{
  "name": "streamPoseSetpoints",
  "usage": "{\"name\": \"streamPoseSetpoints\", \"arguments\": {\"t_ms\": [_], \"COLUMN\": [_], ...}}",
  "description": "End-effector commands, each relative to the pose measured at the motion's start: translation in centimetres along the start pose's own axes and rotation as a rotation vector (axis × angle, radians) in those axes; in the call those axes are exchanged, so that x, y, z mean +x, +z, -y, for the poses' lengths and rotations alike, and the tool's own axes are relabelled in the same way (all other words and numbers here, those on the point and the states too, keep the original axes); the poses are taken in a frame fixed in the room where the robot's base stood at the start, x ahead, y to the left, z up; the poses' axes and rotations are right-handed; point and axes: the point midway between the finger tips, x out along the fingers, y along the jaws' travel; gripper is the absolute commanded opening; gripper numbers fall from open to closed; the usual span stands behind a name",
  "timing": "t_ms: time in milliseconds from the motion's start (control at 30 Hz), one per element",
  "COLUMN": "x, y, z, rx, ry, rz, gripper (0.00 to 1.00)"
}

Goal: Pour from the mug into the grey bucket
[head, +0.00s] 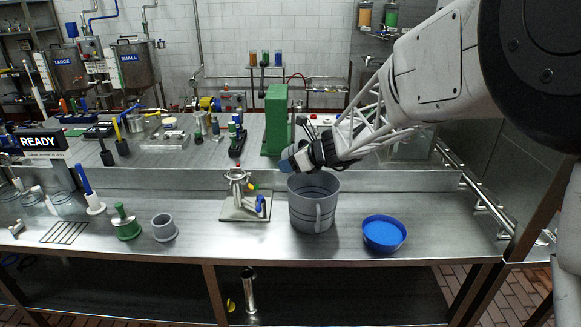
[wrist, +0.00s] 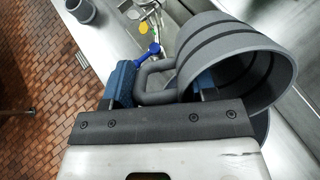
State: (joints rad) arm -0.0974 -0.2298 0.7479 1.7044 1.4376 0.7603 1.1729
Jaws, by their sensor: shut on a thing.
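My gripper (head: 308,158) is just above the back rim of the grey bucket (head: 312,208), reaching in from the right. The bucket stands upright on the steel counter, with a loop handle facing front. In the wrist view my gripper (wrist: 162,88) is shut on the mug (wrist: 222,50), with its blue fingers at the thick handle. The mug is grey with dark bands, and its open mouth faces right in that view. In the head view the mug is mostly hidden by my gripper. Its contents and exact tilt cannot be told.
A blue bowl (head: 384,234) stands right of the bucket. A valve stand (head: 243,205) with a blue handle is close on its left. A small grey cup (head: 163,228) and a green weight-like object (head: 126,224) stand farther left. A green block (head: 276,120) stands behind.

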Motion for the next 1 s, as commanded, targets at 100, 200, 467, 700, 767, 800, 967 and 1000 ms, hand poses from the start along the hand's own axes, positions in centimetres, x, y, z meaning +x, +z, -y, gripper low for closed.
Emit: {"name": "streamPoseSetpoints", "arguments": {"t_ms": [100, 200, 467, 700, 767, 800, 967, 1000], "x": [-0.26, -0.38, -0.43, -0.42, -0.42, -0.41, -0.35, -0.34], "y": [0.42, 0.55, 0.57, 0.57, 0.58, 0.58, 0.53, 0.53], "z": [0.22, 0.34, 0.4, 0.39, 0.39, 0.38, 0.35, 0.35], "rx": [0.003, 0.006, 0.008, 0.008, 0.008, 0.008, 0.007, 0.008], "ry": [-0.014, -0.02, -0.023, -0.023, -0.023, -0.022, -0.021, -0.021], "rz": [-0.035, -0.051, -0.059, -0.061, -0.065, -0.069, -0.098, -0.108], "gripper": [0.15, 0.15, 0.15, 0.15, 0.15, 0.15, 0.15, 0.15]}}
